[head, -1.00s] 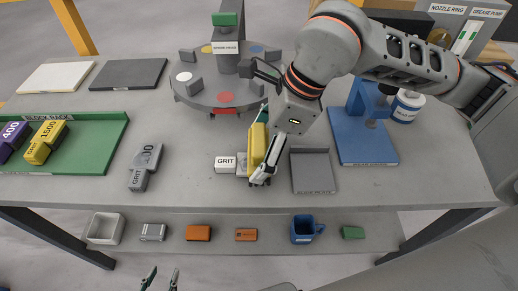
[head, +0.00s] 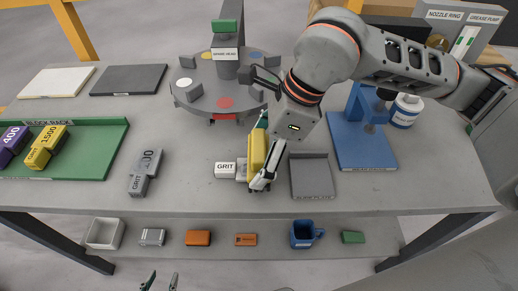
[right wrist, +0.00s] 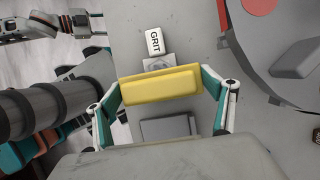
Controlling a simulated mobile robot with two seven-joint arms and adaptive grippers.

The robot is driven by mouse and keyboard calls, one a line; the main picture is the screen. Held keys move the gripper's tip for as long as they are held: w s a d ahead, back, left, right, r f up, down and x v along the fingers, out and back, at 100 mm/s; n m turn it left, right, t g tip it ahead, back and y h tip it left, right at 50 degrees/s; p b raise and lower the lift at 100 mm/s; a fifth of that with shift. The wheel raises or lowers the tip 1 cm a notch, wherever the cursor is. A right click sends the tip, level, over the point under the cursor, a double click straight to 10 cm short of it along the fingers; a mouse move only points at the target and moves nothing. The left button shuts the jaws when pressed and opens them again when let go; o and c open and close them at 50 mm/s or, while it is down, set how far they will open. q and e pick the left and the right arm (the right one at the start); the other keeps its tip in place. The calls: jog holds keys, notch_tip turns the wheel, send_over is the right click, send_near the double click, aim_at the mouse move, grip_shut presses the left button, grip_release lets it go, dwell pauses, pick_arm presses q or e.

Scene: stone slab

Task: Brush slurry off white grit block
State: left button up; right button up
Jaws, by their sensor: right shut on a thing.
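The white grit block (head: 225,170) lies on the grey slab, its label "GRIT" facing up. A greyish end of it (right wrist: 158,63) shows beside the white part in the right wrist view; whether slurry is on it I cannot tell. My right gripper (head: 262,170) is shut on a yellow bar (right wrist: 160,85), likely the brush, held across between its teal fingers. The bar is right of the white block in the head view, close to its grey end; contact is unclear. My left gripper (head: 160,282) shows only its fingertips at the bottom edge, apart and empty.
A grey dustpan-like tray (head: 311,180) lies just right of my right gripper. A grey grit block (head: 144,173) lies to the left. The green block rack (head: 95,160) is far left, a round turntable (head: 205,105) behind, and a blue stand (head: 360,140) to the right.

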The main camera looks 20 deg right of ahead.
jog(key=shift+s+a, duration=0.2)
jog(key=shift+s, duration=0.4)
jog(key=shift+w+d+f, duration=0.2)
jog(key=shift+w+d, duration=0.05)
jog(key=shift+w, duration=0.45)
jog(key=shift+w+d+r, duration=0.1)
jog(key=shift+w+d, duration=0.1)
jog(key=shift+w, duration=0.55)
jog(key=shift+s+a+r, duration=0.15)
jog(key=shift+s+a, duration=0.05)
jog(key=shift+s, duration=0.55)
jog(key=shift+s, duration=0.1)
jog(key=shift+s+a, duration=0.25)
jog(key=shift+s, duration=0.35)
jog(key=shift+w+d+f, duration=0.15)
jog(key=shift+w, duration=0.2)
jog(key=shift+w+d+f, duration=0.1)
jog(key=shift+w, duration=0.25)
